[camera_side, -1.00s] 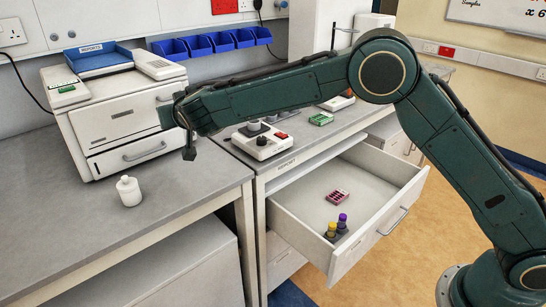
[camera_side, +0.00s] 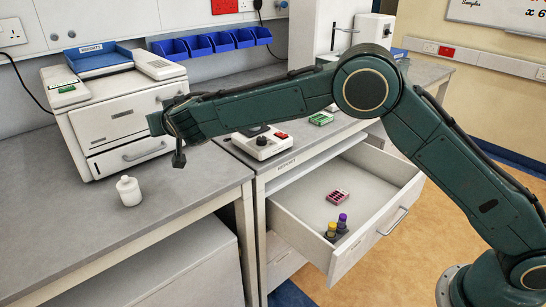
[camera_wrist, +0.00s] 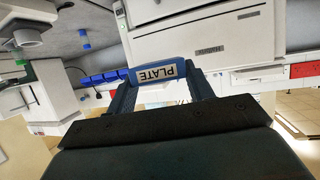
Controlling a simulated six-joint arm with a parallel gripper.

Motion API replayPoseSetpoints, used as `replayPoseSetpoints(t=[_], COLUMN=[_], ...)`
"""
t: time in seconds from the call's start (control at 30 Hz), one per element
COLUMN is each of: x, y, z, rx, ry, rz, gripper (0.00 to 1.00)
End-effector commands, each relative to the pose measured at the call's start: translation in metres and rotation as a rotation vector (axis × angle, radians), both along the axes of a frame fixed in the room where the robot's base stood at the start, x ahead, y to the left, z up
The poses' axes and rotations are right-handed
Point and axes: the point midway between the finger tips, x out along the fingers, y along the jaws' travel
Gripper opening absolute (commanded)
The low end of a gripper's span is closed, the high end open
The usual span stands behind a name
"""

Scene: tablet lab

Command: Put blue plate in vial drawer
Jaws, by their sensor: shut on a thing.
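My gripper (camera_wrist: 160,82) is shut on the blue plate (camera_wrist: 160,67), which shows between the two fingers in the wrist view with a white label reading PLATE, upside down. In the side view my gripper (camera_side: 178,159) hangs in front of the white cabinet machine, and the plate is hidden there. The pulled-out drawer (camera_side: 372,233) under the right bench holds a yellow-capped vial (camera_side: 331,229) and a purple-capped vial (camera_side: 342,221) in a dark holder. A pink rack (camera_side: 338,196) lies behind them. The drawer floor around these is bare.
The white machine (camera_side: 110,122) stands at the back left with a blue tray (camera_side: 97,58) on top. A white bottle (camera_side: 129,190) stands on the left bench. A device with a red switch (camera_side: 260,142) and a green rack (camera_side: 321,118) sit on the right bench.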

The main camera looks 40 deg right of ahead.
Motion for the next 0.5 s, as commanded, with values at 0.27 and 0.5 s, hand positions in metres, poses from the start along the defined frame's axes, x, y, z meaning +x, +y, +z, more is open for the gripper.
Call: replayPoseSetpoints(t=[0.27,0.5], x=[0.000,0.000], y=[0.000,0.000], z=[-0.054,-0.100], rx=[-0.003,-0.003], ry=[0.004,0.004], rz=[0.000,0.000], gripper=[0.27,0.27])
